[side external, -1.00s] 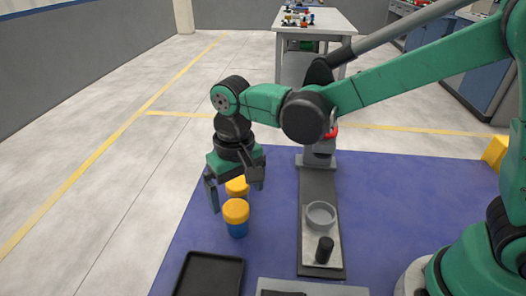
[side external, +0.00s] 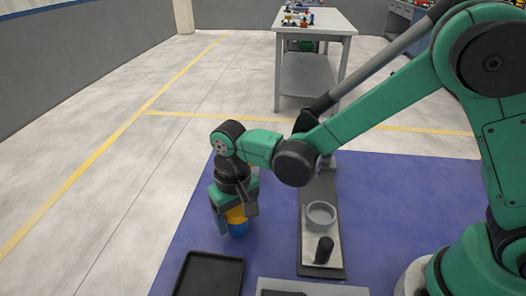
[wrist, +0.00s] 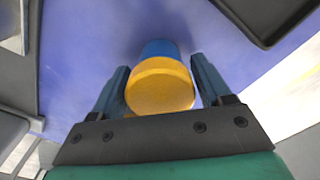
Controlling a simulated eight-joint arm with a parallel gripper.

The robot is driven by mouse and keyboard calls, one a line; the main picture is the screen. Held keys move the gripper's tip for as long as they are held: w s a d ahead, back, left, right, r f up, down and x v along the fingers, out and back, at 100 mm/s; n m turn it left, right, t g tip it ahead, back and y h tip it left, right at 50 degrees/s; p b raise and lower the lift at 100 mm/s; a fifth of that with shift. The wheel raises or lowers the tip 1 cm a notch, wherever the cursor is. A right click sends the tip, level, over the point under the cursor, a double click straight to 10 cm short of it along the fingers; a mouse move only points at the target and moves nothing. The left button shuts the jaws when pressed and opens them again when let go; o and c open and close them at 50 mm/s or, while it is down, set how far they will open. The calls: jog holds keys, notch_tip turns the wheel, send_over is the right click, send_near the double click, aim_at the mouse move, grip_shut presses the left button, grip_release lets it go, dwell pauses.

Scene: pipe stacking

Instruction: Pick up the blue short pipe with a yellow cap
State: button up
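The blue short pipe (side external: 239,229) with a yellow cap stands on the blue mat, partly hidden by my fingers in the side view. In the wrist view, its yellow cap (wrist: 160,88) lies between my two fingers, with its blue body (wrist: 159,48) beyond. My gripper (side external: 236,221) points down around the pipe, one finger on each side. It looks open, with a narrow gap at the right finger; contact on the left is unclear. A second yellow-capped piece is mostly hidden behind the gripper; a bit of yellow shows low in the wrist view.
A black tray (side external: 211,262) lies in front of the pipe. To the right, a dark rail plate (side external: 308,262) carries a grey ring (side external: 321,214) and a black peg (side external: 324,250). The blue mat (side external: 273,215) is clear between pipe and plate.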

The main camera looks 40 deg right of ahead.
jog(key=c, duration=0.8)
jog(key=shift+c, duration=0.2)
jog(key=shift+r, duration=0.1)
